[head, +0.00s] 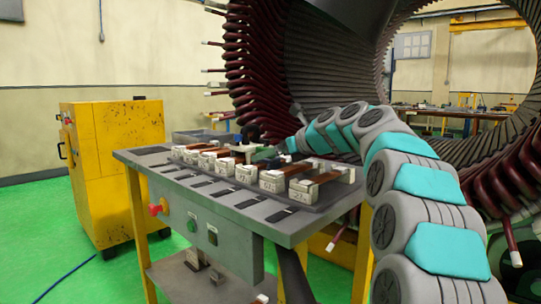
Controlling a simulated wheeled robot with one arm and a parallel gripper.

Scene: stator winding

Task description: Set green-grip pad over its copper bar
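A row of brown copper bars (325,178) rests on white numbered blocks (271,184) along the grey bench top. My gripper (264,151) is over the back of this row, near the middle. A small dark green patch shows at its tip; I cannot tell whether it is the green-grip pad or part of the gripper. The fingers are too small and covered to tell whether they are open or shut. Several flat dark pads (223,194) lie along the bench's front edge; no green grip can be made out on them.
The bench (330,213) has a red knob (155,209) and a green button (192,226) on its front. A yellow cabinet (125,135) stands at left. The large stator (330,60) with dark red coil ends rises close behind the bench. The green floor at left is mostly clear.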

